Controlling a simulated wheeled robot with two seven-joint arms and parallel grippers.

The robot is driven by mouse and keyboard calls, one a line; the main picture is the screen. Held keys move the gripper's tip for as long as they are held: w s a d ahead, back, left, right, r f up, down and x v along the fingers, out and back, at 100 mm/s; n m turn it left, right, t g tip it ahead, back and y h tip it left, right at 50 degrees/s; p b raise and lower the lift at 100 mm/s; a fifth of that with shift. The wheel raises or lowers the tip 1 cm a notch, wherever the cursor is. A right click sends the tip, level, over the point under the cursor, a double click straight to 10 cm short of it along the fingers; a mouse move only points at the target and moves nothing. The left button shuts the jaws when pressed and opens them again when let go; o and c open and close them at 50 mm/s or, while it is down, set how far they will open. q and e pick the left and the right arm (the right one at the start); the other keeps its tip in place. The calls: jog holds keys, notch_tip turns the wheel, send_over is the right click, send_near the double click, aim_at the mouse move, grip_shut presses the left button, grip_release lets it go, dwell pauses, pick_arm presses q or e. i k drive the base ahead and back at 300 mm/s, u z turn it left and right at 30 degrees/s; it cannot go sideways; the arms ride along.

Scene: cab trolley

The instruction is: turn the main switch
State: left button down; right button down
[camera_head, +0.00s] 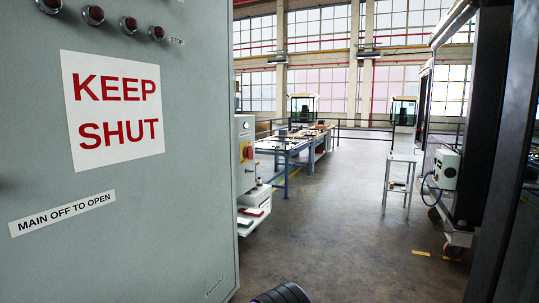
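A grey-green cabinet door (180,200) fills the left of the head view, close to me. It carries a "KEEP SHUT" sign (113,108) and a "MAIN OFF TO OPEN" label (62,213). Several dark red round buttons or lamps (93,15) run along its top, with a "STOP" label beside one. No handle position is readable. Neither gripper is recognisable.
A dark ribbed rounded part (281,294) shows at the bottom edge. Blue-legged workbenches (288,147) stand further back. A small stand (402,160) and a dark frame with a white box (446,169) are at right. The floor between (330,230) is clear.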

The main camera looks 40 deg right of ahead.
aim_at(248, 153)
jog(key=z, duration=0.85)
jog(key=k, duration=0.3)
jog(key=z, duration=0.65)
jog(key=i, duration=0.75)
jog(key=z, duration=0.75)
jog(key=i, duration=0.85)
jog(key=u, duration=0.45)
jog(key=i, duration=0.85)
jog(key=u, duration=0.55)
